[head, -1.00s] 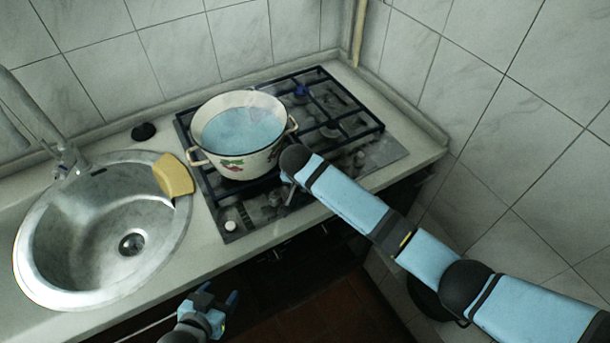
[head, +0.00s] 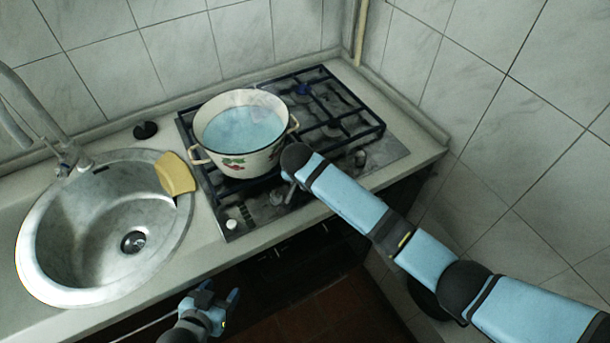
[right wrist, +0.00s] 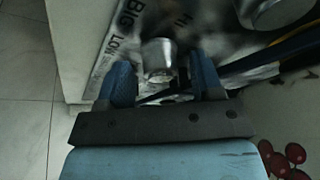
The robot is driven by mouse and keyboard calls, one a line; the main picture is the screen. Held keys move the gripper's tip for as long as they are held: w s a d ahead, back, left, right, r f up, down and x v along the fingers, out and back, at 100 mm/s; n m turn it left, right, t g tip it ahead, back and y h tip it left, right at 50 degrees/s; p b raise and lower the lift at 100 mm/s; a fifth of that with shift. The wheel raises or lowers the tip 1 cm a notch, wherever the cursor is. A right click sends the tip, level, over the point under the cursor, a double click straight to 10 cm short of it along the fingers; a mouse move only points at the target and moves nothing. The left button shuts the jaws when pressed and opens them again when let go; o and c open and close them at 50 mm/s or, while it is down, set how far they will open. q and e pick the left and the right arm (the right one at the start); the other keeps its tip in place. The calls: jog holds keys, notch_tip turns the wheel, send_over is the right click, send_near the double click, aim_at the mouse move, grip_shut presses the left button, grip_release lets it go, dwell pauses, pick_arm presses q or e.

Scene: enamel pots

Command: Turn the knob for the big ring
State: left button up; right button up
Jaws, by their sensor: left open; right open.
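In the right wrist view, a metal knob (right wrist: 158,58) sits on the hob panel beside the printed word "BIG". My right gripper (right wrist: 162,72) is open, with one blue finger on each side of this knob; I cannot tell whether they touch it. In the head view the right gripper (head: 290,190) is at the hob's front, mostly hidden by its own wrist. The big ring is not clearly visible. A cream enamel pot (head: 262,165) with blue-looking water stands on the hob's left part. My left gripper (head: 222,302) is open and empty, low in front of the counter.
Another metal knob (right wrist: 272,12) is at the upper right of the wrist view. The hob's dark grates (head: 340,115) are bare right of the pot. A yellow sponge (head: 176,174) lies on the rim of the sink (head: 60,285). A tiled wall (head: 540,150) bounds the right.

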jog(key=v, duration=1.3)
jog(key=shift+r, duration=0.3)
jog(key=s+d+f+n+y, duration=0.1)
jog(key=s+d+f+n, duration=0.15)
jog(key=s+d, duration=1.2)
jog(key=s+d+f+n, duration=0.2)
jog(key=s+d+n, duration=0.1)
jog(key=s+d, duration=1.15)
jog(key=w+a+f+t+y+p, duration=0.2)
jog(key=w+a+f+t, duration=0.3)
jog(key=a+f, duration=0.3)
notch_tip(320, 180, down, 2)
jog(key=shift+f+n+t+y, duration=0.25)
jog(key=shift+n+t+y, duration=0.1)
jog(key=shift+t+y, duration=0.4)
jog(key=shift+w, duration=0.1)
